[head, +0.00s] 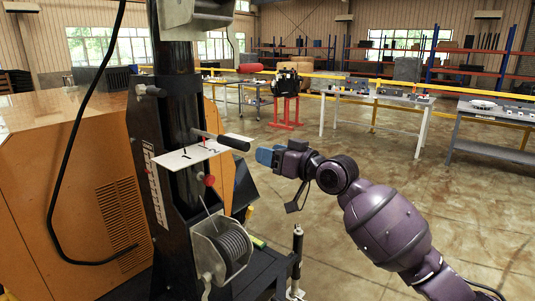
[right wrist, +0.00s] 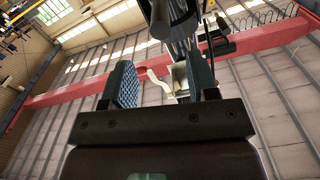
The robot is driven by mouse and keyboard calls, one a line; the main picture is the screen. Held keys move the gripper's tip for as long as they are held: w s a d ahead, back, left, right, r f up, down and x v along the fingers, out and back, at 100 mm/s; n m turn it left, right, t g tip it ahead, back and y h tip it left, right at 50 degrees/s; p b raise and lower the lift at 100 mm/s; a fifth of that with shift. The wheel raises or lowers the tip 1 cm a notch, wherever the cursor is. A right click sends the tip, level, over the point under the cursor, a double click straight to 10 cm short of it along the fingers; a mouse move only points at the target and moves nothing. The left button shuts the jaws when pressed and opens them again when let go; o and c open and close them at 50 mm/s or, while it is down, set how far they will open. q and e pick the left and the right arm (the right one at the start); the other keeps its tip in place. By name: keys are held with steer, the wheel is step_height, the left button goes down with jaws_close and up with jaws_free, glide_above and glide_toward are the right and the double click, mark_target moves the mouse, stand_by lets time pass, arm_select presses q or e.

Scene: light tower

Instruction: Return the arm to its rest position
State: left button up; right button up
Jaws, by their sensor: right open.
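My right gripper (head: 268,156) reaches in from the right, with its blue fingers toward the light tower's black mast (head: 178,110). In the right wrist view its two fingers (right wrist: 163,82) stand apart with nothing gripped between them. A bar with a black grip (head: 234,143) sticks out from the mast just left of the fingertips. The fingers look apart from it, though the depth gap is hard to judge. A white plate (head: 190,155) with a red pin lies beside the bar. A winch (head: 225,250) with wound cable sits lower on the mast. My left gripper is not in view.
An orange cabinet (head: 60,190) stands left of the mast. A small upright post (head: 297,255) stands below my right arm. Workbenches (head: 480,110) and shelves are farther back. The floor (head: 470,205) to the right is open.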

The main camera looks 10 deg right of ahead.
steer(key=s+d+f+m+t+h, duration=0.15)
steer(key=s+d+f+h, duration=0.35)
steer(key=f, duration=0.6)
steer(key=s+d+f+m+t+h, duration=0.1)
steer(key=s+d+f+t+h, duration=0.2)
steer(key=s+d+f, duration=0.65)
steer(key=s+d+f+m+g+h, duration=0.1)
steer(key=s+d+f+g+h, duration=0.1)
steer(key=s+f, duration=0.9)
steer(key=s+d+f+m+g+h, duration=0.2)
steer(key=s+d+f+g+h, duration=0.1)
steer(key=s+f, duration=0.8)
steer(key=shift+s+d+f, duration=0.2)
steer(key=shift+d+f, duration=0.1)
steer(key=shift+f, duration=0.5)
steer(key=shift+m+g, duration=0.25)
steer(key=shift+c, duration=0.2)
